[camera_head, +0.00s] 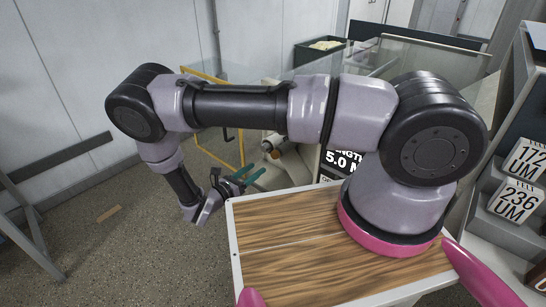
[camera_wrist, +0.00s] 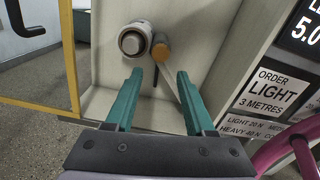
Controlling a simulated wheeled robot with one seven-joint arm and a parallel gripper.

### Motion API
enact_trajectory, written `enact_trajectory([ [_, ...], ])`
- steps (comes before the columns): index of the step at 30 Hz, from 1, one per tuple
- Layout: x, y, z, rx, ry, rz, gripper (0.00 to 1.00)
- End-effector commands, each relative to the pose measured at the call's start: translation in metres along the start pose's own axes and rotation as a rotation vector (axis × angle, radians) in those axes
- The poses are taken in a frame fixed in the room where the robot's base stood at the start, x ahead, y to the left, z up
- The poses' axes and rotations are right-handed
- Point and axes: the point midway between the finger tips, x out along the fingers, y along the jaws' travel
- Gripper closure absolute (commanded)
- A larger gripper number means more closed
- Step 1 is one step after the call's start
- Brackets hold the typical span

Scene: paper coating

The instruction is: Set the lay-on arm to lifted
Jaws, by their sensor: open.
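My gripper (camera_wrist: 155,75) is open and empty, its two teal fingers pointing at the machine's pale panel. It also shows in the head view (camera_head: 251,179), left of the wooden top. Ahead of the fingers, a white and grey roller end (camera_wrist: 133,40) sticks out of the panel. An orange-brown round end (camera_wrist: 160,48) sits just right of it, with a short dark piece below and a pale strip running down behind the right finger. I cannot tell for sure which part is the lay-on arm, or its position. No contact between fingers and rollers shows.
A yellow frame (camera_wrist: 70,60) stands left of the panel. An order card (camera_wrist: 270,92) reads "LIGHT 3 METRES", under a dark length display (camera_wrist: 302,25). In the head view, shelves with labelled cards (camera_head: 516,198) stand at right. Floor at left is mostly clear.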

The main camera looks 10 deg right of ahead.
Motion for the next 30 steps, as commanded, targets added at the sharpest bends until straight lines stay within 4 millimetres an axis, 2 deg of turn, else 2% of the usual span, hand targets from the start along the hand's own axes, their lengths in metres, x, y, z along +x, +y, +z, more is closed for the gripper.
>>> enact_trajectory([
  [9, 0.058, -0.002, 0.0, 0.001, 0.002, -0.008, 0.46],
  [15, 0.088, -0.002, 0.0, 0.001, 0.003, -0.007, 0.46],
  [21, 0.1, -0.001, 0.0, 0.002, 0.003, -0.005, 0.46],
  [29, 0.101, -0.001, 0.0, 0.002, 0.003, -0.004, 0.46],
  [30, 0.101, -0.001, 0.0, 0.002, 0.003, -0.004, 0.61],
])
